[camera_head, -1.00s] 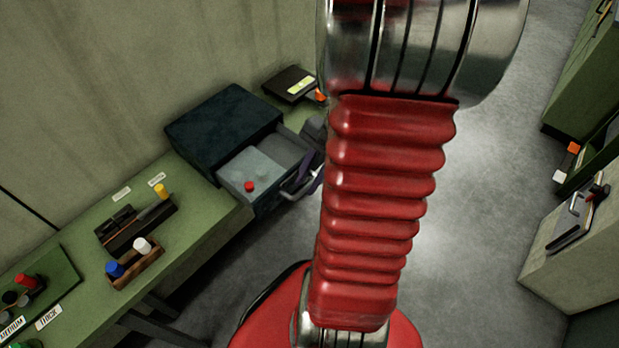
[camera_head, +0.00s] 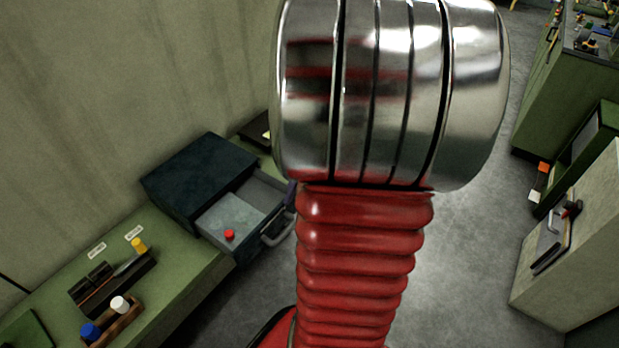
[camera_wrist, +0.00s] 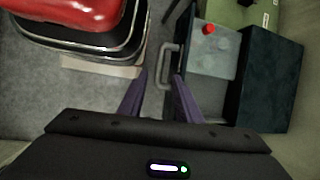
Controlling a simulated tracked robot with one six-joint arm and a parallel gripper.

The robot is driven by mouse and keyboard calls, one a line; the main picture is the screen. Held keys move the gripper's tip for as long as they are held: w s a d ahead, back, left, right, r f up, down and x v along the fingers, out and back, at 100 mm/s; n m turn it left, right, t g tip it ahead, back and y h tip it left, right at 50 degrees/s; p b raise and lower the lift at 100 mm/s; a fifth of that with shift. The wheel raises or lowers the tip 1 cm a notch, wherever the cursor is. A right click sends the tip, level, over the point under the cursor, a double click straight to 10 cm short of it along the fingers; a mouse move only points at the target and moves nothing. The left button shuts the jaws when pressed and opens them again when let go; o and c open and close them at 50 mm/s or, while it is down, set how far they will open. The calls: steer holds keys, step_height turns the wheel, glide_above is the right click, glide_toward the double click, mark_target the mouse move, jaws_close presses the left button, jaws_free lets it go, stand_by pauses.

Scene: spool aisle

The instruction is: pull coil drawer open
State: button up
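The coil drawer (camera_head: 252,192) stands pulled out of a dark blue cabinet (camera_head: 195,175) on the green bench. A small red piece (camera_head: 229,234) lies inside the drawer. The drawer's grey handle (camera_head: 277,230) is on its front; the handle also shows in the wrist view (camera_wrist: 164,68). My gripper (camera_wrist: 160,78) has two purple fingers spread apart in the wrist view. The handle bar shows between the fingertips, nearer the right one, with no grip visible. In the head view my arm hides most of the gripper.
On the green bench are a dark holder with a yellow-topped item (camera_head: 138,245) and a wooden tray (camera_head: 124,322) with blue and white caps. A pale cabinet (camera_head: 575,235) stands at the right. Grey floor (camera_head: 460,255) lies open between.

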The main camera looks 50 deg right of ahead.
steer(key=v, duration=0.5)
steer(key=shift+d+r, duration=0.2)
steer(key=shift+r, duration=0.2)
steer(key=w+a+r+n+t+h, duration=0.2)
steer(key=a+n, duration=0.6)
steer(key=a, duration=0.5)
steer(key=w+a+r+n+t+h, duration=0.1)
steer(key=a+r+n, duration=0.3)
steer(key=a+n, duration=0.5)
steer(key=w+a+h, duration=0.1)
steer(key=a, duration=0.3)
steer(key=shift+t+h, duration=0.3)
steer(key=shift+t, duration=0.1)
steer(key=shift+w, duration=0.1)
